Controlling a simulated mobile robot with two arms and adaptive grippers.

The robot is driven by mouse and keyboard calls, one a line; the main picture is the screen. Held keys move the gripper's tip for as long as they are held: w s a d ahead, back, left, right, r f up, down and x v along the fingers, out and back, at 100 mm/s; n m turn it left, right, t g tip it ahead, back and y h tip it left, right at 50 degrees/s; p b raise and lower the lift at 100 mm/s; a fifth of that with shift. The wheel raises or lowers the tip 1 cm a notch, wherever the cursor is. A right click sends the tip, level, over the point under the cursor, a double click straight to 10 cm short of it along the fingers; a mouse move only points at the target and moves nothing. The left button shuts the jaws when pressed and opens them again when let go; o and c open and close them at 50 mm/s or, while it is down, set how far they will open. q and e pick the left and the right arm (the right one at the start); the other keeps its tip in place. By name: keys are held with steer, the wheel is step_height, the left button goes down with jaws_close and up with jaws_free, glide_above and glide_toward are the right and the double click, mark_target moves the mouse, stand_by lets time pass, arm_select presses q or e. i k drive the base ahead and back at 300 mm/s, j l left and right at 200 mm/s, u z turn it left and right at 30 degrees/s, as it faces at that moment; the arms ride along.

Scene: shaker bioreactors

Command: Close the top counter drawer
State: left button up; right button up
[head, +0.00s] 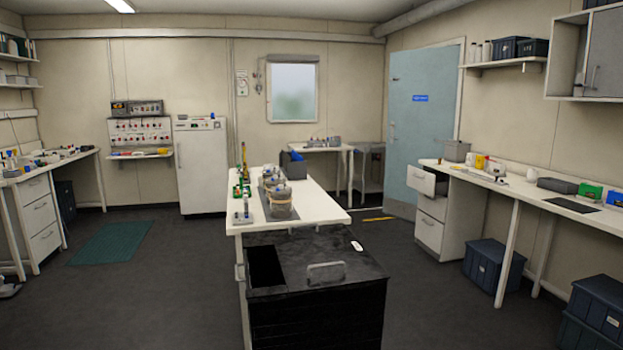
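The top counter drawer (421,179) is in the head view, right of centre, under the long white counter (515,184) along the right wall. It is pulled out to the left, past the drawer fronts below it. Its pale front has a handle, and part of its open inside shows. The lower drawers (429,232) of the same grey unit look shut. Neither of my grippers is in view, and nothing touches the open drawer.
A dark box-shaped unit (315,315) with a grey bar handle stands close in front, at the end of the white centre bench (322,197). Blue crates (493,268) stand under the right counter. Dark floor between bench and drawers is clear.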

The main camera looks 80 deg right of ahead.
mark_target(431, 184)
steer(key=z, duration=3.45)
